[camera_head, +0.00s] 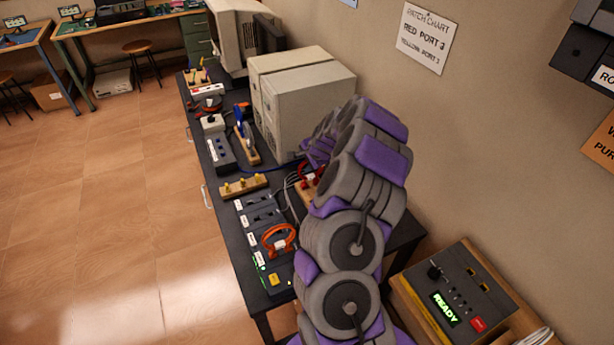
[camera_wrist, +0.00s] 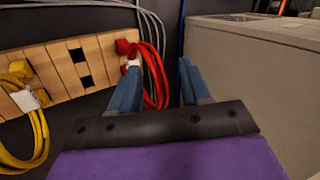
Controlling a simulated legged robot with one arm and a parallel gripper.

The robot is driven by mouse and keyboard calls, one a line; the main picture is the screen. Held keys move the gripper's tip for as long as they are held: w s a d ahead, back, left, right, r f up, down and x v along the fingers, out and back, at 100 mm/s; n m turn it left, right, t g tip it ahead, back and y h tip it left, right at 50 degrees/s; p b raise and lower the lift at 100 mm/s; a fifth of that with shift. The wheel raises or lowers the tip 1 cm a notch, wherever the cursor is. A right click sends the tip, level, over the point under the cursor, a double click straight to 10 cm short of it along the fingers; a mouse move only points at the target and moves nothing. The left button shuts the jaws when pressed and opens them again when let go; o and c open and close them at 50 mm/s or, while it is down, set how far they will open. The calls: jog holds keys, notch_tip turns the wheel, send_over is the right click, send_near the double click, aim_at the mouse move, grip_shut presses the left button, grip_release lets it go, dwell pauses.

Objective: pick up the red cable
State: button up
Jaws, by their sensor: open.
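The red cable (camera_wrist: 158,62) hangs as a loop from a red plug in a light wooden rack (camera_wrist: 100,52) in the wrist view. A white tag shows near its plug. My gripper (camera_wrist: 159,70) is open, with its two blue fingers pointing at the rack. The loop shows between the fingers, nearer the left one, which covers part of it. I cannot tell how deep between the fingers it lies. In the head view part of the red cable (camera_head: 309,178) shows beside my arm, which hides the fingertips.
A yellow cable (camera_wrist: 38,125) hangs left in the rack. A beige computer case (camera_wrist: 265,60) stands close on the right; grey cables (camera_wrist: 145,18) run behind. In the head view, the dark bench (camera_head: 228,200) holds an orange cable (camera_head: 278,240) on a panel and a wooden peg strip (camera_head: 243,186).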

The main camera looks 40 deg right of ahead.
jog(key=shift+w+d+f, duration=0.15)
jog(key=shift+d+f, duration=0.1)
jog(key=shift+f, duration=0.2)
jog(key=d, duration=0.3)
jog(key=shift+f, duration=0.35)
jog(key=shift+d, duration=0.1)
jog(key=shift+c, duration=1.5)
jog(key=shift+a+r, duration=0.15)
jog(key=shift+a, duration=0.4)
jog(key=shift+a+r, duration=0.15)
jog(key=shift+a, duration=0.4)
jog(key=c, duration=0.3)
jog(key=shift+a, duration=0.35)
grip_shut()
jog(key=shift+d+f, duration=0.25)
jog(key=shift+d, duration=0.8)
jog(key=shift+a, duration=0.1)
